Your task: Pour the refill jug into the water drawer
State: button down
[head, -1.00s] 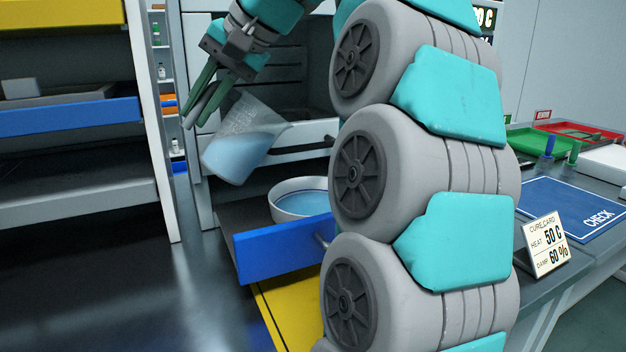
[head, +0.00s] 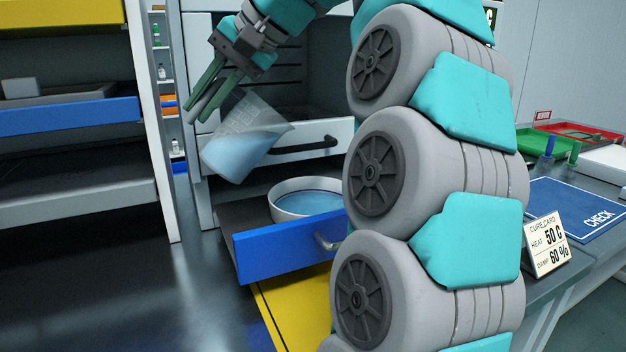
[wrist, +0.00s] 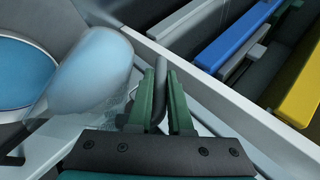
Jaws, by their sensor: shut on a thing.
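The refill jug (head: 243,145) is clear with pale blue water in it, tilted toward the lower right in the head view. My gripper (head: 200,103) is shut on it at its upper left, where its handle seems to be. The jug also shows in the wrist view (wrist: 92,72), left of my gripper's fingers (wrist: 160,112). The water drawer (head: 285,248) has a blue front and is pulled out. A white bowl (head: 290,212) with blue water sits in it, below and right of the jug. No falling stream shows. My arm hides the drawer's right end.
A white drawer front with a dark handle (head: 306,146) is close to the right of the jug. A shelf unit with a blue-edged shelf (head: 70,117) stands at left.

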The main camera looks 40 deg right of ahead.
jog(key=shift+s+d+r+m+t+y+b, duration=0.3)
jog(key=shift+d+r+t+y+b, duration=0.35)
jog(key=shift+y, duration=0.25)
dwell(3.1)
jog(key=shift+d+f, duration=0.1)
jog(key=shift+f, duration=0.05)
jog(key=shift+w+a+g+h+p, duration=0.15)
jog(key=shift+a+g+h+p, duration=0.2)
jog(key=shift+p, duration=0.2)
jog(key=a+f+h, duration=0.1)
jog(key=f+g+h, duration=0.1)
jog(key=w+a+f+n+h, duration=0.1)
jog(key=f, duration=0.1)
jog(key=shift+a+g, duration=0.3)
jog(key=w+a+f+g+h+b, duration=0.1)
jog(key=a+f+h, duration=0.1)
jog(key=f, duration=0.3)
jog(key=a+f+n+g+h, duration=0.1)
jog(key=a+f+h, duration=0.1)
jog(key=f+h, duration=0.1)
jog(key=shift+w+a+f+h+b, duration=0.35)
jog(key=shift+w+f, duration=0.05)
jog(key=shift+f, duration=0.45)
